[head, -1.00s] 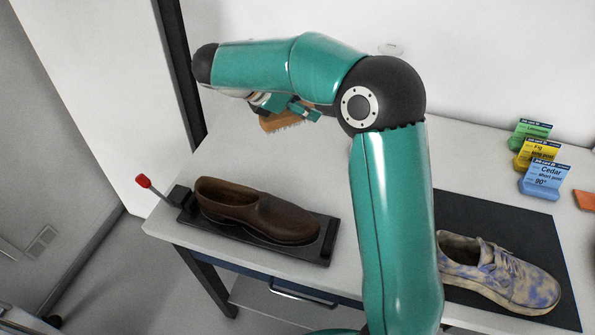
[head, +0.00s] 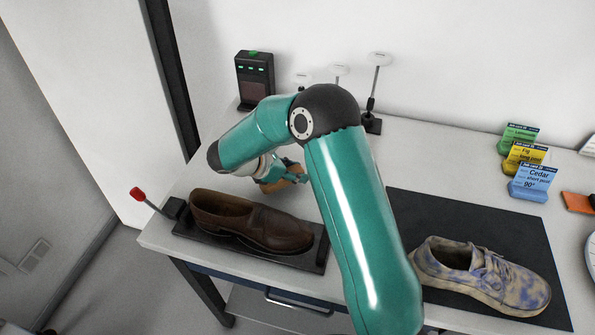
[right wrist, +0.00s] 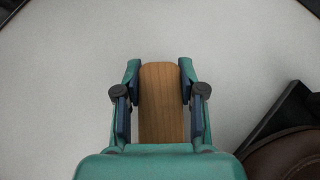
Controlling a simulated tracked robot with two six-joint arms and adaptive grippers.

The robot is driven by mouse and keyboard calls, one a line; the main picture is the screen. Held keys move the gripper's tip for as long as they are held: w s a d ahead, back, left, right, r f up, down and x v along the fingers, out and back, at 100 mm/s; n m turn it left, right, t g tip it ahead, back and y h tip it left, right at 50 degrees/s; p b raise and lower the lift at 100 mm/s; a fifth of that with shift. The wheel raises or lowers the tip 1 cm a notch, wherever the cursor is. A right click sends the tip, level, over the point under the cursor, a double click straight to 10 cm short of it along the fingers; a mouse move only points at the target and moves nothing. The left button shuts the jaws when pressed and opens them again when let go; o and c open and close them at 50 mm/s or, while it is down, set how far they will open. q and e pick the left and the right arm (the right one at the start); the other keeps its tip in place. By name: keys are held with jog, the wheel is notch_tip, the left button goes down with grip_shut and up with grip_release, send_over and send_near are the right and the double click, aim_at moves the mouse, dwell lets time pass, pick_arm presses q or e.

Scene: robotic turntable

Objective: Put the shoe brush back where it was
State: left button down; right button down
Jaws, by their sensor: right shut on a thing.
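The shoe brush (right wrist: 161,100) has a light brown wooden back and lies between the two fingers of my right gripper (right wrist: 159,85) in the right wrist view. The gripper is shut on it. In the head view the brush (head: 284,184) shows only in part, behind my right arm, just behind the brown shoe; its bristles are mostly hidden. Whether it touches the table I cannot tell. My left gripper is not in view.
A brown shoe (head: 250,222) rests on a black holder (head: 200,236) with a red-knobbed lever (head: 138,194). A blue-patterned shoe (head: 480,275) stands on a dark mat (head: 440,215). Coloured cards (head: 530,180) stand right. A black device (head: 254,78) and thin stands (head: 375,90) are at the back.

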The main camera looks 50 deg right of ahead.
jog(key=shift+f, duration=0.5)
jog(key=shift+f, duration=0.15)
jog(key=c, duration=0.7)
grip_release()
jog(key=shift+r, duration=0.2)
